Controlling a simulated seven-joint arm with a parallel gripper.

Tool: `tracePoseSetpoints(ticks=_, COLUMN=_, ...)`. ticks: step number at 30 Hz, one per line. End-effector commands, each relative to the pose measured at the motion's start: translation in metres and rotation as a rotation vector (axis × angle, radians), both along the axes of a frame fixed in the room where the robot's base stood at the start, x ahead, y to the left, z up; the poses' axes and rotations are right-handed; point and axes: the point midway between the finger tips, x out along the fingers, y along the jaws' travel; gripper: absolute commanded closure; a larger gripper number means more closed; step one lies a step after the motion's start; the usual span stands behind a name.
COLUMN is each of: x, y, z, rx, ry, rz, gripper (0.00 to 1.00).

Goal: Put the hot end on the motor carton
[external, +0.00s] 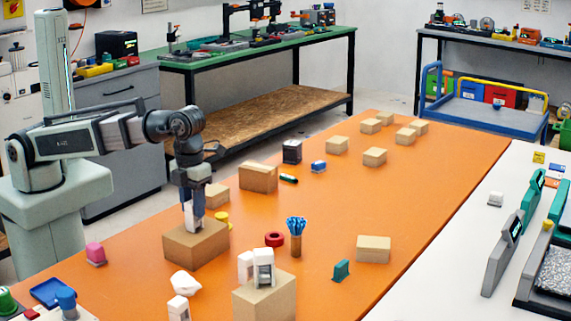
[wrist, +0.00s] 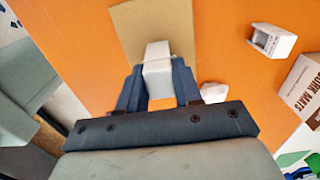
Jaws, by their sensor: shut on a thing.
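My gripper (external: 190,215) points down over a plain brown carton (external: 197,247) near the left edge of the orange table. Its fingers are shut on a small white block-like piece, seemingly the hot end (wrist: 157,65), which shows between the dark blue fingers in the wrist view. The carton's bare brown top (wrist: 126,22) lies beneath and beyond the piece there. I cannot tell whether the piece touches the carton top. No label is legible on this carton, so I cannot confirm that it is the motor carton.
A white lump (external: 185,284) lies close in front of the carton. Another carton (external: 264,301) bears white parts. A yellow piece (external: 222,219), a red ring (external: 274,239) and a cup of blue-tipped tools (external: 296,245) stand to the right. A printed carton (wrist: 303,88) shows in the wrist view.

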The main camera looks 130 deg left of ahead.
Motion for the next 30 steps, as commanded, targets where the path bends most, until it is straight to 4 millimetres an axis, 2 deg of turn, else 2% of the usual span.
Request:
tracePoseSetpoints(ticks=8, x=0.0, y=0.0, z=-0.002, rx=0.0, ry=0.0, rz=0.0, gripper=0.98)
tracePoseSetpoints(ticks=9, x=0.0, y=0.0, z=-0.003, rx=0.0, ry=0.0, rz=0.0, gripper=0.65)
tracePoseSetpoints(ticks=17, x=0.0, y=0.0, z=-0.002, rx=0.0, ry=0.0, rz=0.0, gripper=0.41)
tracePoseSetpoints(ticks=26, x=0.0, y=0.0, z=-0.001, rx=0.0, ry=-0.001, rz=0.0, gripper=0.41)
tracePoseSetpoints(ticks=30, x=0.001, y=0.0, z=0.009, rx=0.0, ry=-0.002, rz=0.0, gripper=0.41)
